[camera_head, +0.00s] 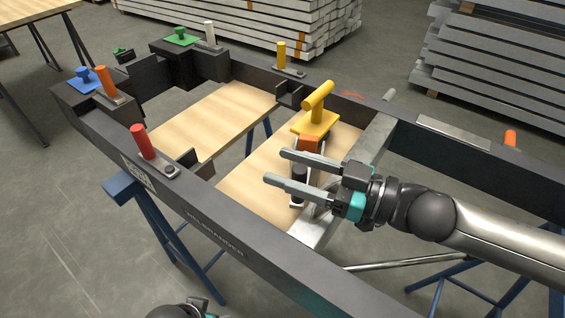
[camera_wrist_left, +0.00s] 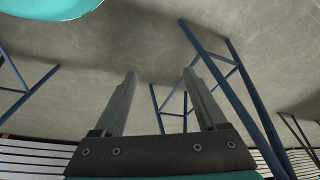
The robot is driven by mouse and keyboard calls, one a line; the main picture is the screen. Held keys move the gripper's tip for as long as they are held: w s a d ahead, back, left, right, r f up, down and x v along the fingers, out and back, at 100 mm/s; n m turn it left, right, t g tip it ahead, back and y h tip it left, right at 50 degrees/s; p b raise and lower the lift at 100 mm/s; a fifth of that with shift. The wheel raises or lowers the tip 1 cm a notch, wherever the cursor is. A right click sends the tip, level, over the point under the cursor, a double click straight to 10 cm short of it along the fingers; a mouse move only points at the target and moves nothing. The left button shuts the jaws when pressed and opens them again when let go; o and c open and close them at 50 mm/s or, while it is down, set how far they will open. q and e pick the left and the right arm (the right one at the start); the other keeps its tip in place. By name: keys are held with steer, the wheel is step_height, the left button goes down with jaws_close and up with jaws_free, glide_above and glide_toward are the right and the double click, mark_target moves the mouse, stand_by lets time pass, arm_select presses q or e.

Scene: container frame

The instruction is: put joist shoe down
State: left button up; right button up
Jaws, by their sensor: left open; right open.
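A yellow piece with a T-shaped handle (camera_head: 318,96) and an orange block below it stands upright near the grey cross beam (camera_head: 372,138); it looks like the joist shoe, though I cannot be sure. What its underside rests on is partly hidden. My right gripper (camera_head: 276,167) is open and empty, just in front of and below the yellow piece, its fingers pointing left. A small black cylinder (camera_head: 299,176) shows behind the fingers.
The dark frame (camera_head: 225,228) rests on blue trestles (camera_head: 165,225) and carries red (camera_head: 142,141), orange and yellow upright handles. Blue (camera_head: 85,79) and green (camera_head: 181,37) knobbed pieces sit at its corners. Wooden boards (camera_head: 215,120) lie inside. Steel stacks stand behind.

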arm_select(q)
steer(key=shift+s+a+f+g+p, duration=0.15)
steer(key=shift+s+f+p, duration=0.15)
steer(key=shift+f, duration=0.5)
steer(key=shift+s+d+f+g+p, duration=0.15)
steer(key=shift+s+f+p, duration=0.15)
steer(key=shift+f, duration=0.5)
arm_select(e)
steer(key=shift+v, duration=3.15)
arm_select(q)
steer(key=shift+a, duration=0.1)
arm_select(e)
steer(key=shift+r, duration=0.1)
